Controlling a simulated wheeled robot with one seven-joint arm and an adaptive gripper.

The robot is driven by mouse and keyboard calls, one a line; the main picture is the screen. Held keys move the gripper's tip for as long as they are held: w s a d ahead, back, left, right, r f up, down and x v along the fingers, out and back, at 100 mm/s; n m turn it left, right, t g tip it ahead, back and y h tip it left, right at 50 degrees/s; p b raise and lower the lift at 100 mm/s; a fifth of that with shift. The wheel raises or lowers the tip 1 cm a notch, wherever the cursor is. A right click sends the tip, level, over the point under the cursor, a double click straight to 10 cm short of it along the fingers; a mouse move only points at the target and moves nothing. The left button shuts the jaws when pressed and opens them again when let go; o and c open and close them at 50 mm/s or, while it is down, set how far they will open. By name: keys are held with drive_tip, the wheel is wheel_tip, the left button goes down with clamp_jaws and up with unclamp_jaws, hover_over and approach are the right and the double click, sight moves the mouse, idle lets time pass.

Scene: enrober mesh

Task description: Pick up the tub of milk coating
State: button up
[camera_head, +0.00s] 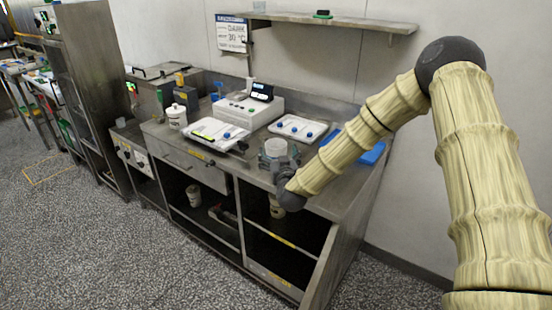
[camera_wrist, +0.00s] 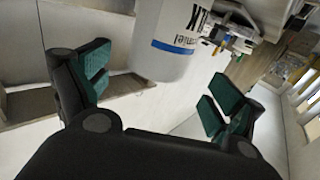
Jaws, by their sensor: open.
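A white tub (camera_head: 275,147) stands on the steel counter. It also shows large in the wrist view (camera_wrist: 170,62), with dark letters ending in "LK" and a blue stripe; the rest of its label is cut off or hidden. My gripper (camera_head: 278,163) is low over the counter at this tub. In the wrist view my gripper (camera_wrist: 160,88) has its green-padded fingers wide apart, with the tub's end between or just beyond them. I see no finger clearly touching it, and the exact depth is hard to judge.
Another white tub (camera_head: 177,117) stands at the counter's left. A blue item (camera_head: 373,153) is at right. More tubs (camera_head: 193,195) sit on the shelves below.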

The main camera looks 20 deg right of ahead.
sight(275, 140)
drive_tip(key=w+p, duration=0.1)
drive_tip(key=w, duration=0.1)
drive_tip(key=w+d+p, duration=0.1)
drive_tip(key=w, duration=0.1)
drive_tip(key=shift+w+r, duration=0.15)
drive_tip(key=shift+w, duration=0.65)
drive_tip(key=c, duration=1.8)
